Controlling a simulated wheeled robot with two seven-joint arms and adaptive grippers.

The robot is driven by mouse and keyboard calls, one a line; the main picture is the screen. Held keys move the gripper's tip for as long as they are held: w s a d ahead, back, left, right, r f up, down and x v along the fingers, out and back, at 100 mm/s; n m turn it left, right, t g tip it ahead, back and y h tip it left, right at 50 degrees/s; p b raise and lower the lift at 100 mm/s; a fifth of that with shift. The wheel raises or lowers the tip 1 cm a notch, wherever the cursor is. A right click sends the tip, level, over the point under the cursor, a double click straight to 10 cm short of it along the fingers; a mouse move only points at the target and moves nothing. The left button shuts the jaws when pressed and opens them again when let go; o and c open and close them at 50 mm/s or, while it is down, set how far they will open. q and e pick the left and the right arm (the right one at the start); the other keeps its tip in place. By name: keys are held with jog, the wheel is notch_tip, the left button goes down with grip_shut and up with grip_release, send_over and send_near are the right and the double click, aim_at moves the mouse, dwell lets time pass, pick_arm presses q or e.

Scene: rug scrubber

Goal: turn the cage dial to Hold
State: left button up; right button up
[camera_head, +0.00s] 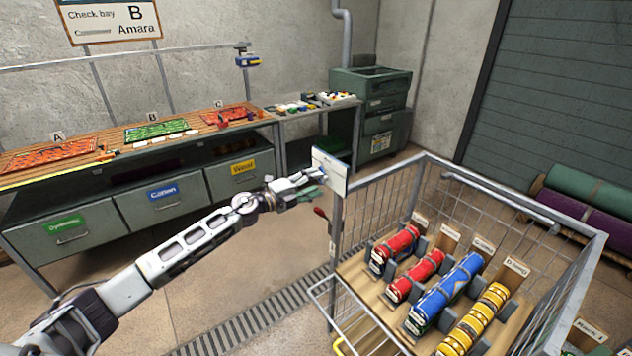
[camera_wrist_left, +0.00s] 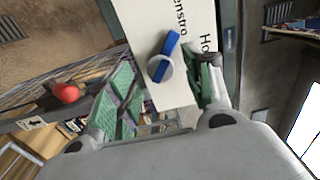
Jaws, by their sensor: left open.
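The cage dial (camera_wrist_left: 166,60) has a blue bar with a pale round part and sits on a white panel (camera_wrist_left: 180,92). Two partly cut labels show on the panel, one reading "enstro", the other starting "Ho". The bar's upper end points toward the "enstro" side; its exact setting is unclear. In the head view the panel (camera_head: 331,172) is fixed at the cage's near left post. My left gripper (camera_head: 312,184) is right at the panel. In the wrist view its green-padded fingers (camera_wrist_left: 165,88) are apart, with the dial between and beyond them; contact is unclear. My right gripper is out of view.
The wire cage (camera_head: 420,160) holds several rolled rugs (camera_head: 447,292) on a wooden shelf. A red-knobbed lever (camera_head: 320,213) is below the panel, also seen in the wrist view (camera_wrist_left: 67,92). A workbench (camera_head: 140,145) stands behind my arm. A floor grate (camera_head: 255,322) runs left of the cage.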

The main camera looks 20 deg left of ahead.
pick_arm(q)
jog(key=shift+w+d, duration=0.45)
jog(key=shift+w, duration=0.05)
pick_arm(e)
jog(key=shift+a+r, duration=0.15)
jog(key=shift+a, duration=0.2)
pick_arm(q)
jog(key=c, duration=1)
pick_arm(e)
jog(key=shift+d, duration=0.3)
